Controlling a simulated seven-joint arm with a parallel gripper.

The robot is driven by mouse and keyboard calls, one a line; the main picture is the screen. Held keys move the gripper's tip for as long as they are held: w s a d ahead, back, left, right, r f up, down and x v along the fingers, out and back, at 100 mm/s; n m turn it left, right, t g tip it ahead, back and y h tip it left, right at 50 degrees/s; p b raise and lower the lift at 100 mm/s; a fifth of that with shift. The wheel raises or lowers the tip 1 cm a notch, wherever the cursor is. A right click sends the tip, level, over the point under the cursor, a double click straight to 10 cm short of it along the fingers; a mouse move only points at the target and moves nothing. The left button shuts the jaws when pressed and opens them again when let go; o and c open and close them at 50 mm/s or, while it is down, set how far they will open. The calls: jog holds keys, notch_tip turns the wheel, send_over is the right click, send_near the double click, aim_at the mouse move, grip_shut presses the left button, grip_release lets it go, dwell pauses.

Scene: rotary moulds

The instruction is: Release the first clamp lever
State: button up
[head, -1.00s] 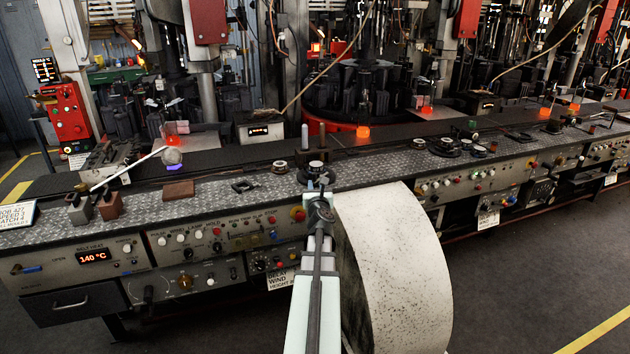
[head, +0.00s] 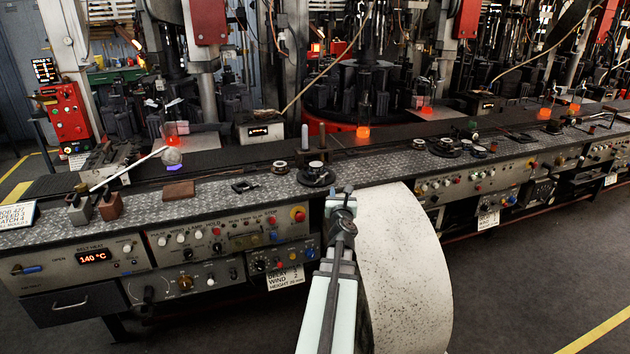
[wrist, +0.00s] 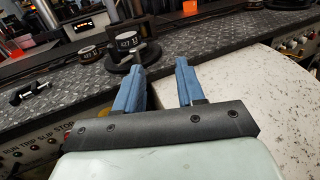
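I cannot tell for certain that this is the first clamp lever. A small black handled piece (head: 245,185) lies on the bench to its right; it also shows in the wrist view (wrist: 30,92). My gripper (head: 343,194) is at the bench's front edge, far right of the pale lever. In the wrist view my gripper's blue fingers (wrist: 160,65) are apart with nothing between them.
A black round mould piece (head: 316,174) with a white-marked top sits just beyond my gripper. Brown and grey blocks (head: 110,205) stand at the bench's left end. A large speckled white curved body (head: 405,270) is right of my arm. Glowing orange pieces (head: 363,131) stand behind the bench.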

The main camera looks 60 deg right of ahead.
jog(key=s+d+g, duration=0.2)
jog(key=s+d, duration=0.3)
jog(key=s, duration=0.2)
jog(key=n+t+y, duration=0.9)
jog(key=t, duration=0.2)
send_near(314, 182)
jog(key=shift+m, duration=0.3)
jog(key=x, duration=0.3)
jog(key=r+x, duration=0.1)
jog(key=x, duration=0.3)
jog(key=r+x, duration=0.1)
jog(key=x, duration=0.2)
jog(key=shift+w+d+r, duration=0.1)
jog(key=shift+d, duration=0.25)
jog(key=shift+c, duration=0.5)
grip_shut()
